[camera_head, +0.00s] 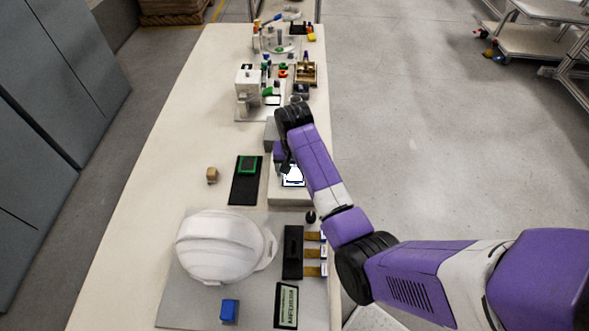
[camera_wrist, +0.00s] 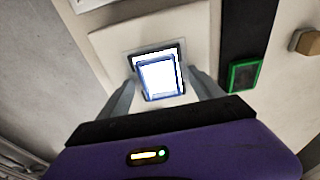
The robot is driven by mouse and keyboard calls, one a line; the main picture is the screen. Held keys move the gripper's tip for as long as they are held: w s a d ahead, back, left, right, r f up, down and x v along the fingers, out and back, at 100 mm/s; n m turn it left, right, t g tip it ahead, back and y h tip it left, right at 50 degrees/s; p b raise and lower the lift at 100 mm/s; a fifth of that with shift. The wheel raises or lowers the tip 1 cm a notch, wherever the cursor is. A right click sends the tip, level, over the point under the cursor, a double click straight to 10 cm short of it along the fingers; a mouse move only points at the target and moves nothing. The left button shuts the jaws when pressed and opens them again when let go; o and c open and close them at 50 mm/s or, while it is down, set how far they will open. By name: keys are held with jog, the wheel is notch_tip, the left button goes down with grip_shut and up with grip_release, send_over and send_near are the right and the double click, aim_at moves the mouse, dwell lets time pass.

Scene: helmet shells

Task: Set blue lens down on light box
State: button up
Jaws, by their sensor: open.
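The blue lens (camera_wrist: 161,78) is a pane with a thin blue rim, seen in the wrist view over the bright panel of the light box (camera_wrist: 112,45). It looks slightly turned against the panel's dark frame. In the head view the light box (camera_head: 290,199) is a pale block, and its glowing panel is partly hidden by my arm. My gripper (camera_wrist: 163,90) is open, with one finger on each side of the lens and a gap visible beside it. I cannot tell whether the lens lies fully flat on the panel.
A black strip with a green-framed piece (camera_head: 249,166) lies left of the light box, with a small tan block (camera_head: 212,175) beyond. A white helmet shell (camera_head: 222,246), a blue block (camera_head: 229,311) and a black display (camera_head: 287,305) stand nearer. Fixtures crowd the far end.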

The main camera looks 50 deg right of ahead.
jog(key=shift+s+a+r+b, duration=0.1)
jog(key=shift+a+r+b, duration=0.05)
jog(key=shift+r, duration=1.15)
jog(key=shift+s+a+r+b, duration=0.15)
jog(key=shift+r+b, duration=0.05)
jog(key=shift+r, duration=1.05)
jog(key=shift+s+a+r+b, duration=0.1)
jog(key=shift+a+r+b, duration=0.05)
jog(key=shift+r, duration=1.15)
